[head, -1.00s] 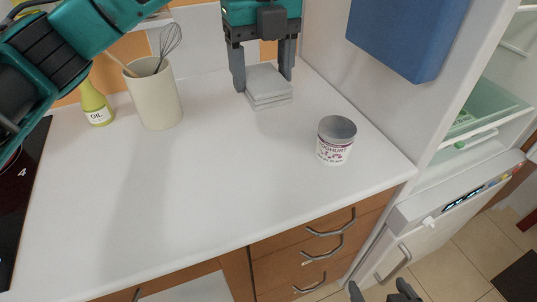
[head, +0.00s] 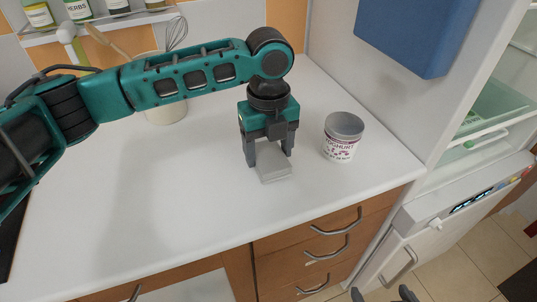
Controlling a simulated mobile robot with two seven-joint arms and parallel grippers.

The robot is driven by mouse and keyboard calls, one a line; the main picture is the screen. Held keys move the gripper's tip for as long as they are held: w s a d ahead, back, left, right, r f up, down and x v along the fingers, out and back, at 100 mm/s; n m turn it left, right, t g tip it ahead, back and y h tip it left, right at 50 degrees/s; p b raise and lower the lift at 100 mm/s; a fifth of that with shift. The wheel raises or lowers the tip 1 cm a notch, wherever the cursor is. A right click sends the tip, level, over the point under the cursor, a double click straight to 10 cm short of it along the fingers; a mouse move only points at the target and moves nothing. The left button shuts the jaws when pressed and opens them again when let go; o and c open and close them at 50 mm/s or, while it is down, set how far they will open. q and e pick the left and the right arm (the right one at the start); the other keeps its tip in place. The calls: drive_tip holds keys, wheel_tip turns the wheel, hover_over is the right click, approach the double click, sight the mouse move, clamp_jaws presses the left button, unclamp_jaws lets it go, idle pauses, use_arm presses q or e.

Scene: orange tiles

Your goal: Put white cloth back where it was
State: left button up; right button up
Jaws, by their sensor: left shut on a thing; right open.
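The white cloth (head: 275,174) is a small, folded, layered stack near the front right of the white counter. My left gripper (head: 270,160) points down with its fingers on either side of the cloth and is shut on it. The cloth is at or just above the counter; I cannot tell whether it touches. My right gripper (head: 385,295) is open and empty at the bottom edge of the head view, low in front of the drawers, mostly cut off.
A yoghurt cup (head: 343,136) stands close to the right of the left gripper. A utensil pot (head: 166,112) with a whisk is partly hidden behind my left arm. Drawers (head: 315,245) with handles lie below the counter edge. The counter's (head: 170,200) front middle is clear.

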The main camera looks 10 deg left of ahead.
sight(269, 153)
use_arm(q)
drive_tip(key=shift+f, duration=0.85)
drive_tip(key=shift+f, duration=0.1)
drive_tip(key=o, duration=1)
wheel_tip(269, 153, up, 12)
drive_tip(key=p, duration=0.1)
